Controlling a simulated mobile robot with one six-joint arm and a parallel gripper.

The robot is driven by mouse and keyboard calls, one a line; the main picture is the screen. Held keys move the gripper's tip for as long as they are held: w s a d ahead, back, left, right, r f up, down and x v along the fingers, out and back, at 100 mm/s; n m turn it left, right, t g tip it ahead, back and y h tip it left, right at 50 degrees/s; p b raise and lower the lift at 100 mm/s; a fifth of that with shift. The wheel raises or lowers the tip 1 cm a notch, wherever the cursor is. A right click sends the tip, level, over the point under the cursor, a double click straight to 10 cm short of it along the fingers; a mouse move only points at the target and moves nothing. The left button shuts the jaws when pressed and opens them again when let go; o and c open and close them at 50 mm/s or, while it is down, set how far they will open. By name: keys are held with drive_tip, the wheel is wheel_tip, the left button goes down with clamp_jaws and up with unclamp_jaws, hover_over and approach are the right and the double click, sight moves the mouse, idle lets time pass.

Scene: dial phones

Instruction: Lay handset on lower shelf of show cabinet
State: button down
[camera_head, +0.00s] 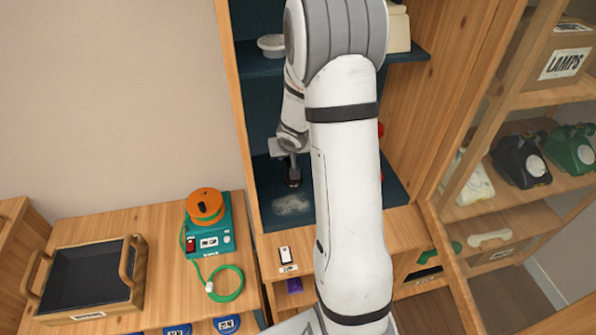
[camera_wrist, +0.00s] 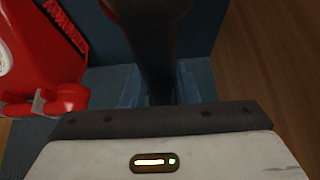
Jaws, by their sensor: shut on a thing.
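My gripper (camera_head: 292,180) is inside the lower bay of an open wooden cabinet (camera_head: 243,125) with a dark blue lining, pointing down above its lower shelf (camera_head: 296,212). It is shut on a dark handset, which shows as a dark upright shape in the wrist view (camera_wrist: 158,45), between two pale bluish fingers. The handset's lower part is hard to make out. A glass-fronted cabinet (camera_head: 455,150) stands at the right. A cream handset (camera_head: 488,239) lies on its low shelf. I cannot tell from the frames which one is called the show cabinet.
A red phone (camera_wrist: 38,50) stands close left of my gripper in the wrist view; my arm mostly hides it in the head view. A wooden side wall (camera_wrist: 270,75) is close right. A black tray (camera_head: 90,280) and teal device (camera_head: 210,235) occupy the left bench.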

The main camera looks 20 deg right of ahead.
drive_tip(key=shift+a+f+b, duration=0.15)
drive_tip(key=shift+f+b, duration=3.85)
drive_tip(key=shift+f, duration=0.35)
drive_tip(key=shift+s, duration=0.1)
drive_tip(key=shift+f, duration=0.15)
drive_tip(key=c, duration=1.1)
unclamp_jaws()
